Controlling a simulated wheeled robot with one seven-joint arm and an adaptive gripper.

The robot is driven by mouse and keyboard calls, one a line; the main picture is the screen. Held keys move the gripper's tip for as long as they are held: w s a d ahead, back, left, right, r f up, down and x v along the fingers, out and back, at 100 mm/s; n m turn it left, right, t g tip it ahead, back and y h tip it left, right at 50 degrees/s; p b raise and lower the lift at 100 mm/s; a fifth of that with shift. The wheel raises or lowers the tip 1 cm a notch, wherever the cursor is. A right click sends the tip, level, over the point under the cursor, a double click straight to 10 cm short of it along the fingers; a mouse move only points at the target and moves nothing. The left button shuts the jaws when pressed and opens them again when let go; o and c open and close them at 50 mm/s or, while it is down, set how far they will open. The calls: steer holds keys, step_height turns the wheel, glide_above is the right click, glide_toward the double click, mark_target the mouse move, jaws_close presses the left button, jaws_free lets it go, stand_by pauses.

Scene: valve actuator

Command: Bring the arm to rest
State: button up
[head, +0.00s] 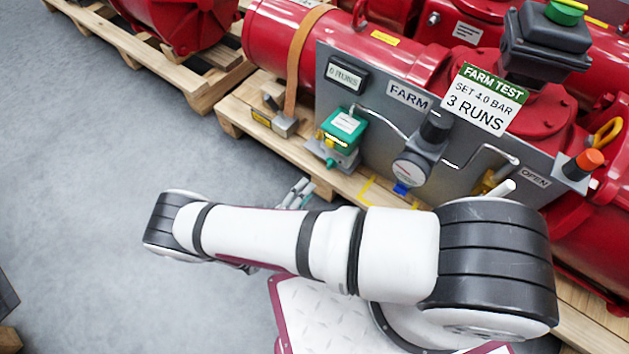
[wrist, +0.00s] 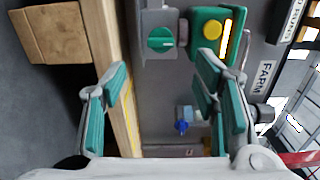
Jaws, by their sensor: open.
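My arm (head: 265,235) stretches to the left across the head view, white with black bands, above the floor in front of the valve actuator. My gripper (head: 297,193) shows only in part behind the arm, near the pallet edge. In the wrist view my gripper (wrist: 162,95) is open, with its teal-padded fingers wide apart and nothing between them close up. Beyond the fingers are the grey panel (wrist: 158,88), a green knob (wrist: 160,40) and a green box with a yellow button (wrist: 209,32). I cannot tell how far the fingers are from the panel.
The red actuator (head: 300,40) stands on a wooden pallet (head: 260,125), with a grey panel (head: 375,90) carrying a gauge (head: 411,170), a green box (head: 341,133) and an orange-topped knob (head: 582,163). Another pallet (head: 120,40) lies at the upper left.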

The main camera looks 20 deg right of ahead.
steer(key=shift+v, duration=1)
